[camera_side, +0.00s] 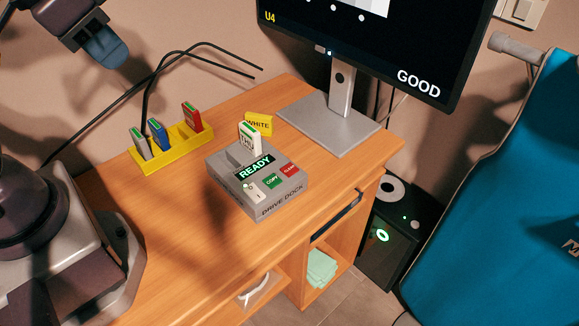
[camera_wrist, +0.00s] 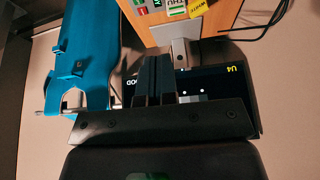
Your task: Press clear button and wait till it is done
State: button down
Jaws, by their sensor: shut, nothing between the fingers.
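The grey drive dock (camera_side: 256,205) sits on the wooden desk. Its small screen (camera_side: 254,167) reads READY. On its top are a green COPY button (camera_side: 272,181), a red button (camera_side: 290,170) whose label is too small to read surely, and a light switch (camera_side: 252,193). A white drive marked THU (camera_side: 249,138) stands upright in the dock. My gripper (camera_side: 106,50) is high at the upper left, well apart from the dock, its fingers together. In the wrist view the dark fingers (camera_wrist: 154,80) are side by side with nothing held.
A yellow rack (camera_side: 172,152) holds grey, blue and red drives left of the dock. A yellow WHITE card (camera_side: 259,124) stands behind it. The monitor (camera_side: 400,45) shows GOOD and U4. A black box (camera_side: 390,240) and blue chair (camera_side: 510,190) are at right. Desk in front is clear.

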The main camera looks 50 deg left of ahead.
jog(key=w+d+f+m+g+h, duration=0.2)
jog(key=w+d+f+g, duration=0.1)
jog(key=w+d+f, duration=0.4)
jog(key=m+t+y, duration=0.3)
jog(key=m+t, duration=0.2)
jog(key=t, duration=0.2)
send_over(291, 171)
notch_tip(291, 171, down, 11)
jog(key=shift+a+r, duration=0.1)
jog(key=shift+r, duration=0.1)
jog(key=shift+f, duration=0.1)
jog(key=shift+f, duration=4.35)
jog(key=shift+f, duration=0.15)
jog(key=shift+f, duration=0.25)
